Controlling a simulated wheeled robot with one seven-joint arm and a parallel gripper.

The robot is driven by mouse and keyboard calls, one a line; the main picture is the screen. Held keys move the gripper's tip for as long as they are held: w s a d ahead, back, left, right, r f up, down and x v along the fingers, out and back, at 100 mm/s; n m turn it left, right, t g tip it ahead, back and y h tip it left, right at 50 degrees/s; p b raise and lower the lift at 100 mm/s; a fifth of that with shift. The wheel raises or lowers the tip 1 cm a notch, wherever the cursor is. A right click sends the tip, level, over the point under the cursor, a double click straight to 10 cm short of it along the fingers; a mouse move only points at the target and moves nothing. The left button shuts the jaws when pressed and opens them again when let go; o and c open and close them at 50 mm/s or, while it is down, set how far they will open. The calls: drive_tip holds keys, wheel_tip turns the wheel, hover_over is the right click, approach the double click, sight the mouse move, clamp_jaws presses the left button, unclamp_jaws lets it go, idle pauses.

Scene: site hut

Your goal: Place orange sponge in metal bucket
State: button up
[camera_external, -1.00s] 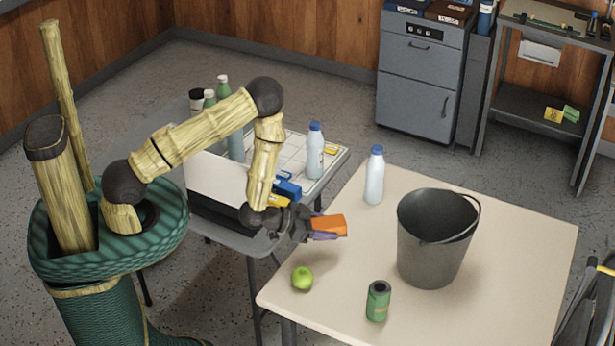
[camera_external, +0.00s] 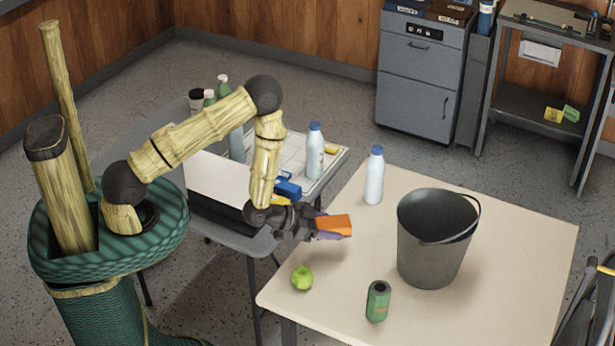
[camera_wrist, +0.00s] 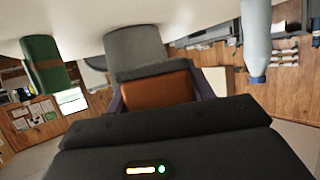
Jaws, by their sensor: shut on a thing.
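The orange sponge (camera_external: 334,225) is held in my gripper (camera_external: 326,228), which is shut on it in the air over the near left part of the beige table. In the wrist view the sponge (camera_wrist: 157,88) sits between the dark fingers, in front of the bucket. The metal bucket (camera_external: 432,255) stands upright on the table to the right of my gripper, with a clear gap between. Its open top faces up and its handle rests along the rim. The bucket also shows in the wrist view (camera_wrist: 135,45), upside down and partly hidden by the sponge.
A green apple (camera_external: 302,278) and a green can (camera_external: 378,301) stand near the front of the beige table (camera_external: 520,265). A white bottle with a blue cap (camera_external: 374,178) stands behind, left of the bucket. A grey side table bears a laptop and several bottles.

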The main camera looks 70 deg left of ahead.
sight(348, 217)
drive_tip(key=w+m+h, duration=0.2)
drive_tip(key=w+r+h, duration=0.1)
drive_tip(key=w, duration=0.1)
drive_tip(key=shift+d+m+g+b, duration=0.3)
drive_tip(key=shift+m+b, duration=0.1)
drive_tip(key=shift+w+a+m+g+h, duration=0.3)
drive_tip(key=shift+w+m+h, duration=0.2)
drive_tip(key=shift+m+h, duration=0.25)
drive_tip(key=shift+w+a+m+g+h+b, duration=0.4)
drive_tip(key=shift+a+m+h, duration=0.15)
drive_tip(key=shift+h, duration=0.2)
drive_tip(key=shift+w+a+f+m+g+h, duration=0.15)
drive_tip(key=shift+a+m+g+h, duration=0.25)
drive_tip(key=shift+a, duration=0.2)
drive_tip(key=shift+w+a+f+m+g+h, duration=0.1)
drive_tip(key=shift+a+m+g+h, duration=0.25)
drive_tip(key=shift+a, duration=0.25)
drive_tip(key=shift+f+b, duration=2)
drive_tip(key=shift+f, duration=0.4)
drive_tip(key=shift+f+b, duration=1.65)
drive_tip(key=shift+f, duration=0.65)
